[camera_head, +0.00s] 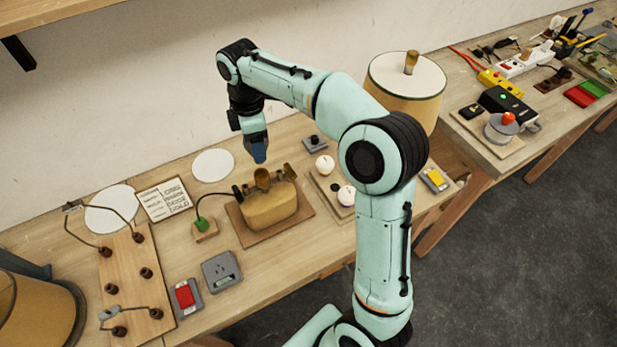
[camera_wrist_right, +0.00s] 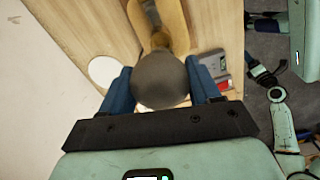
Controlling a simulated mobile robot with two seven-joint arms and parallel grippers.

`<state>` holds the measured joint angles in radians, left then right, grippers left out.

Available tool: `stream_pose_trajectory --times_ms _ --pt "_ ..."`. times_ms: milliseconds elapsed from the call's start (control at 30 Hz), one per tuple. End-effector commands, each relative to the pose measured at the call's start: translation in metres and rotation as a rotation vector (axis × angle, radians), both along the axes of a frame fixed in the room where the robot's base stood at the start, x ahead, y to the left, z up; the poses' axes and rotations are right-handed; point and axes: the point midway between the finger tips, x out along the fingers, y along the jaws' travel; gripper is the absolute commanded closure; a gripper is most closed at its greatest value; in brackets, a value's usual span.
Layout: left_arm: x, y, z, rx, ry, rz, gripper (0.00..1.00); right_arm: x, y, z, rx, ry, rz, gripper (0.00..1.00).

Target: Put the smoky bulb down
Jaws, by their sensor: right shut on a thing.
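The smoky bulb (camera_wrist_right: 160,82) is a dark grey globe in the right wrist view, between the two blue fingers of my right gripper (camera_wrist_right: 163,88). The gripper is shut on it. In the head view, my right gripper (camera_head: 259,156) points down just above a tan lamp body (camera_head: 272,207) with brass-brown fittings on top. The bulb is hard to make out there. In the wrist view the tan body and a brass fitting show beyond the bulb; I cannot tell whether they touch it. My left gripper is not in view.
The lamp body stands on a brown board (camera_head: 245,232). White round bulbs (camera_head: 325,164) sit in a holder to its right. A white disc (camera_head: 213,165) lies behind.

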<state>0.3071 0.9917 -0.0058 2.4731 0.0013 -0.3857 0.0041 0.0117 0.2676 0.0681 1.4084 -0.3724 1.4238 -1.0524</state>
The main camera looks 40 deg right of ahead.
Motion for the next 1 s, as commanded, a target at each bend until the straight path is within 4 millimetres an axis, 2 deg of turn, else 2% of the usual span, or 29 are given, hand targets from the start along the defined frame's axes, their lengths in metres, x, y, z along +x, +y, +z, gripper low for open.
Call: stream_pose_trajectory --times_ms 167,300,400,500,600,733,867,1000 --pt "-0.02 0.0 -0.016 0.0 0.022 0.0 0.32 -0.017 -0.05 -0.018 0.007 0.015 -0.277 0.87" --pt "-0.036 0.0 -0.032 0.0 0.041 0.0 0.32 -0.04 -0.107 -0.033 0.009 0.02 -0.616 0.87" --pt "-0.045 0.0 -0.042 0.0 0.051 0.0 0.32 -0.058 -0.143 -0.039 0.005 0.017 -0.841 0.87" --pt "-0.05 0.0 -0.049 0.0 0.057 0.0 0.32 -0.073 -0.17 -0.042 0.001 0.011 -1.019 0.87" --pt "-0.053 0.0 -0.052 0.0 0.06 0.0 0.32 -0.084 -0.187 -0.042 -0.003 0.005 -1.136 0.87" --pt "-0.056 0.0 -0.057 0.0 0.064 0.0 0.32 -0.09 -0.195 -0.053 -0.005 0.005 -1.198 0.87" --pt "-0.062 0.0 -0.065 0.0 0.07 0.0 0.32 -0.091 -0.195 -0.083 -0.006 0.008 -1.204 0.87" --pt "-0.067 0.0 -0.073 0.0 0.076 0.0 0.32 -0.09 -0.195 -0.122 -0.005 0.009 -1.201 0.87"
